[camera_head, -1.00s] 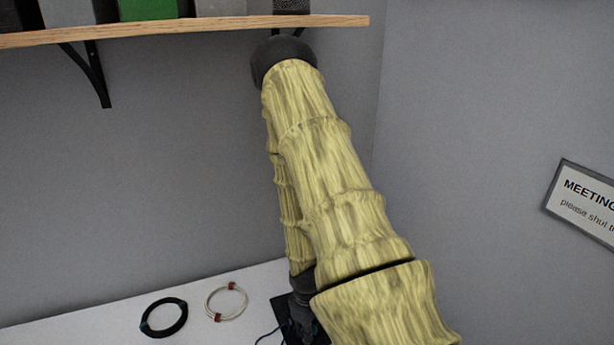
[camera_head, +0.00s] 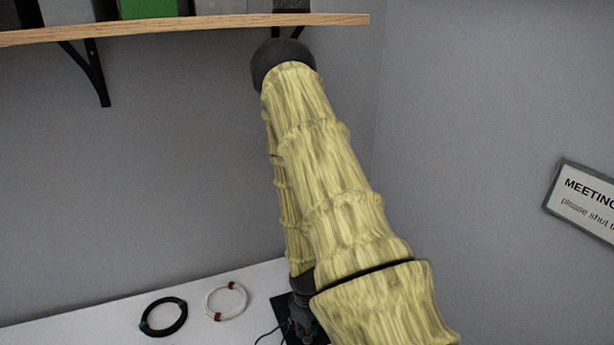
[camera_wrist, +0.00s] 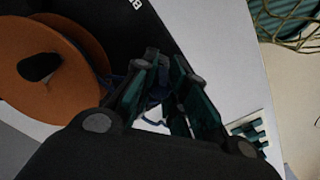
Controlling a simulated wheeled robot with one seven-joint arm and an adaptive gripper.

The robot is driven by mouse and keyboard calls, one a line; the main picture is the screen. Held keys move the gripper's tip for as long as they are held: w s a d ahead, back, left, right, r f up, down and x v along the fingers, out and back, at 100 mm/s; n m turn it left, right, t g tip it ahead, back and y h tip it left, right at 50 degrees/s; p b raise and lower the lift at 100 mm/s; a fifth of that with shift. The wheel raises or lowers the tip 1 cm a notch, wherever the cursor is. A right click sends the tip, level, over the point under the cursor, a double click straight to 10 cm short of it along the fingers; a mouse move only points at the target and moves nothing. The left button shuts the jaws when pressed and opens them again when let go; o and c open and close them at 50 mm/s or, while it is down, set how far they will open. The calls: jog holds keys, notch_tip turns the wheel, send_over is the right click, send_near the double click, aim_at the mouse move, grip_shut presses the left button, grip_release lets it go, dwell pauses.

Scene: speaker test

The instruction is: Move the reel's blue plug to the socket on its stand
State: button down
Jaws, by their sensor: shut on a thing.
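The orange reel (camera_wrist: 85,40) fills the left of the wrist view, with a dark hub. My gripper (camera_wrist: 165,65) is beside it, to its right, with its fingers close together on something dark and mostly hidden between them, which I take for the blue plug. Dark blue cable (camera_wrist: 119,82) shows by the left finger, between it and the reel. In the head view my gripper (camera_head: 301,312) is low behind my arm, over a black board (camera_head: 280,301). I cannot make out the socket or its stand in either view.
A black coil (camera_head: 150,326) and a white coil (camera_head: 211,305) lie on the white table (camera_head: 90,328), left of the board. A wooden shelf (camera_head: 190,28) overhangs the back. Greenish cables (camera_wrist: 290,28) and a teal striped thing (camera_wrist: 250,132) are at the right in the wrist view.

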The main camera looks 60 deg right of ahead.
jog(key=shift+f, duration=0.5)
jog(key=c, duration=1.4)
grip_release()
jog(key=shift+o, duration=0.2)
jog(key=shift+r, duration=0.1)
jog(key=shift+r+p, duration=3.1)
jog(key=shift+r, duration=0.6)
jog(key=shift+a, duration=0.1)
